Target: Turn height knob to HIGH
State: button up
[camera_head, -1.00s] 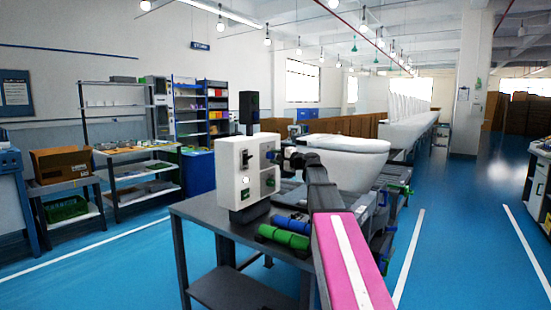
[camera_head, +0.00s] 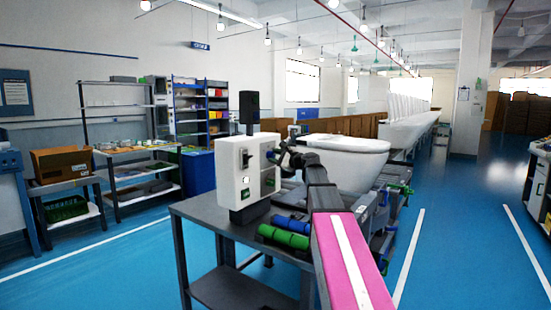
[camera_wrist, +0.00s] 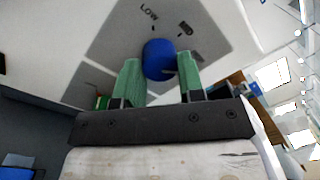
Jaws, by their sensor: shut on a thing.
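The height knob (camera_wrist: 158,58) is a round blue knob on a grey panel plate (camera_wrist: 105,50). The word LOW is printed above and to the left of it, and a second label at upper right is too tilted and small to read surely. My gripper (camera_wrist: 160,72) has its two green fingers on either side of the knob and is shut on it.
The control box stands on a dark table (camera_head: 222,222). Green and blue rolls (camera_head: 284,237) lie on the table near my arm. A white toilet (camera_head: 345,150) is just behind my arm. Shelves (camera_head: 120,120) stand at the left, and the blue floor is open on both sides.

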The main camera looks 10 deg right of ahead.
jog(key=shift+f, duration=0.1)
jog(key=o, duration=0.9)
jog(key=v, duration=1.1)
